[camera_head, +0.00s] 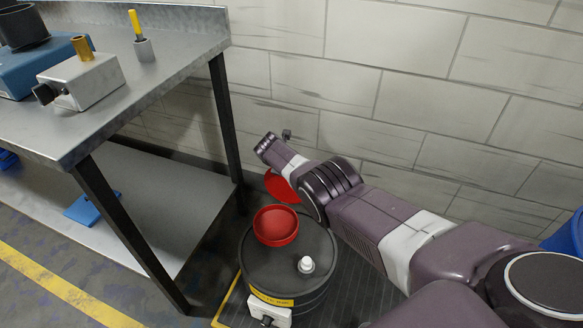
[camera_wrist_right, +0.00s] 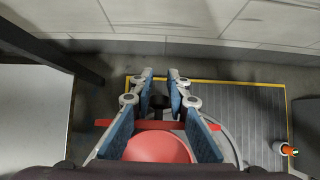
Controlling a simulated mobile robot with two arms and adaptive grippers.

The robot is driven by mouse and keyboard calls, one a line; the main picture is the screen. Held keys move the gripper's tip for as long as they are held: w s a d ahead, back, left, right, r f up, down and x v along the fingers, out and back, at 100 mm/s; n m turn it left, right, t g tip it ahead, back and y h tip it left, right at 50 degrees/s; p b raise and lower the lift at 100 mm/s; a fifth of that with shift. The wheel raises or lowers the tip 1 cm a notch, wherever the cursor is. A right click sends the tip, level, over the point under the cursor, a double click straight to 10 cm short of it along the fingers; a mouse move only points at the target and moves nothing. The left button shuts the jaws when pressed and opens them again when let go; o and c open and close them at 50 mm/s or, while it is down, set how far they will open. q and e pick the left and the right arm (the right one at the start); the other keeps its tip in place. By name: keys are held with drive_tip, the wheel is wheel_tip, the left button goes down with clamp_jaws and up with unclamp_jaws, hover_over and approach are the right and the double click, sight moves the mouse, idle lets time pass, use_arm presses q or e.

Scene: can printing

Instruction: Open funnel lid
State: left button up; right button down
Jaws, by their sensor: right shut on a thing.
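The red funnel (camera_head: 276,226) sits on top of a dark drum (camera_head: 262,262). Its red lid (camera_head: 282,187) stands raised behind the bowl, partly hidden by my right wrist in the head view. In the right wrist view the lid (camera_wrist_right: 112,124) shows nearly edge-on as a red bar, with the rounded red funnel (camera_wrist_right: 158,149) below it. My right gripper (camera_wrist_right: 160,78) has its blue-padded fingers on either side of a dark part at the lid and is shut on it; the exact contact is hard to see. My left gripper is out of view.
A metal table (camera_head: 175,75) with a lower shelf stands left of the drum, carrying a grey box (camera_head: 85,82) and blue equipment. A brick wall (camera_head: 420,85) is close behind. A white cap (camera_head: 306,265) sits on the drum top. A blue container (camera_head: 572,235) is at far right.

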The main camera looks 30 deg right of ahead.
drive_tip(key=shift+s+a+f, duration=0.25)
drive_tip(key=shift+s+f, duration=0.05)
drive_tip(key=shift+f, duration=0.15)
drive_tip(key=shift+s+a+f, duration=0.2)
drive_tip(key=shift+s+f, duration=0.05)
drive_tip(key=shift+f, duration=0.15)
drive_tip(key=c, duration=1.8)
unclamp_jaws()
drive_tip(key=shift+a, duration=0.15)
drive_tip(key=shift+r, duration=0.4)
drive_tip(key=shift+s+a+r, duration=0.15)
drive_tip(key=shift+s+r, duration=0.05)
drive_tip(key=shift+r, duration=0.6)
drive_tip(key=v, duration=0.7)
drive_tip(key=w+v, duration=0.1)
drive_tip(key=v, duration=0.2)
drive_tip(key=shift+a+r, duration=0.1)
drive_tip(key=shift+r, duration=0.4)
